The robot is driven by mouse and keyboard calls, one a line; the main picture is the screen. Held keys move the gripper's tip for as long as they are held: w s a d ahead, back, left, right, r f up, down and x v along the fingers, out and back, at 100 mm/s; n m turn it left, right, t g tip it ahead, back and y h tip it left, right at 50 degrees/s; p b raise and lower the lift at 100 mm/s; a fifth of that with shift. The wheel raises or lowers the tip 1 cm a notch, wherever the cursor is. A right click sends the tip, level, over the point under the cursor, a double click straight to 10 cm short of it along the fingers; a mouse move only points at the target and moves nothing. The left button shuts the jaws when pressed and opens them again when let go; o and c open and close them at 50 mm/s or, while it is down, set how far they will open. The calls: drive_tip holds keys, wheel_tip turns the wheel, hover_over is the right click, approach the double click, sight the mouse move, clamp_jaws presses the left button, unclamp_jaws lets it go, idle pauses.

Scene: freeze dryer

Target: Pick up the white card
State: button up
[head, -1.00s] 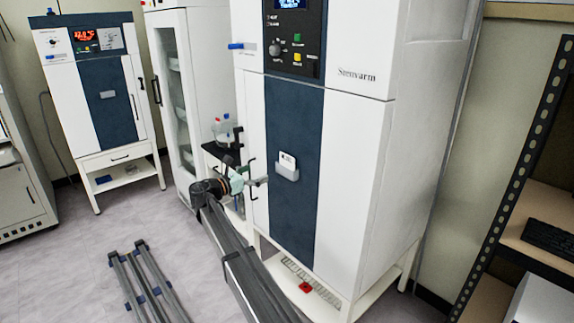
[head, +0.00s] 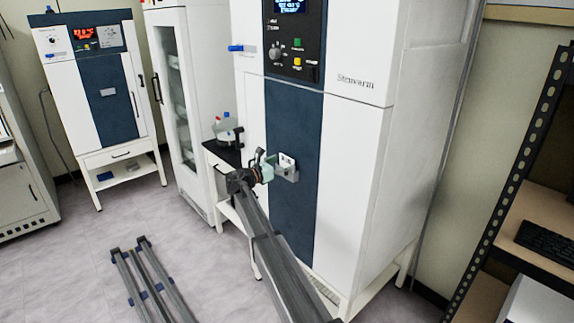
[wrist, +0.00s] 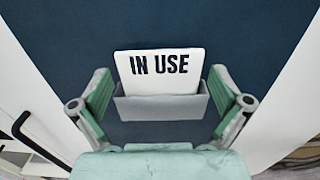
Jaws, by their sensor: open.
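The white card (wrist: 158,68) reads "IN USE" and stands upright in a grey holder (wrist: 160,108) on the dark blue door panel. Its upper part shows above the holder; its lower part is hidden inside. In the head view the card (head: 286,159) shows small above the holder (head: 288,174). My gripper (wrist: 158,90) is open in the wrist view, with one green-padded finger on each side of the card and holder. The fingers look apart from the card. In the head view my gripper (head: 273,168) is close to the holder's left side.
The tall white Stenvarm cabinet (head: 352,150) carries the blue panel (head: 292,120). A black-topped side table (head: 222,153) with bottles stands left of my gripper. A black shelf rack (head: 520,190) is at the right.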

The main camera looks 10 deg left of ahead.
sight(290, 144)
drive_tip(key=shift+x, duration=1.1)
drive_tip(key=c, duration=0.8)
drive_tip(key=shift+s+a+r, duration=0.1)
drive_tip(key=shift+s+a+r+b, duration=0.1)
drive_tip(key=shift+r+b, duration=0.35)
drive_tip(key=r+b, duration=0.1)
drive_tip(key=r, duration=0.2)
drive_tip(key=r+b, duration=0.1)
drive_tip(key=r, duration=0.2)
drive_tip(key=shift+s+a, duration=0.15)
drive_tip(key=shift+s, duration=0.05)
drive_tip(key=b+v, duration=0.3)
drive_tip(key=v, duration=1.6)
drive_tip(key=shift+b, duration=0.35)
